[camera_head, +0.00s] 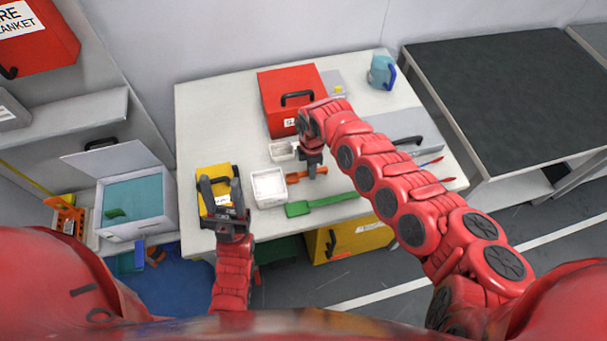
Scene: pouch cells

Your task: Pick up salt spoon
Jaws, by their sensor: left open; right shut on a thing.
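An orange spoon (294,178), which looks like the salt spoon, lies level near the middle of the white table, right of a white square tub (269,187) with pale contents. My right gripper (314,172) points down at the spoon's handle and is shut on it. The fingertips are small and partly hidden, and I cannot tell whether the spoon is off the table. My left gripper (221,186) is open and empty over the yellow case at the table's left.
A yellow case (214,181) sits under my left gripper. A red box (289,89), a smaller white tub (281,151), a blue jug (381,73) and a grey case (413,128) stand on the white table (215,112). Its back left is clear.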

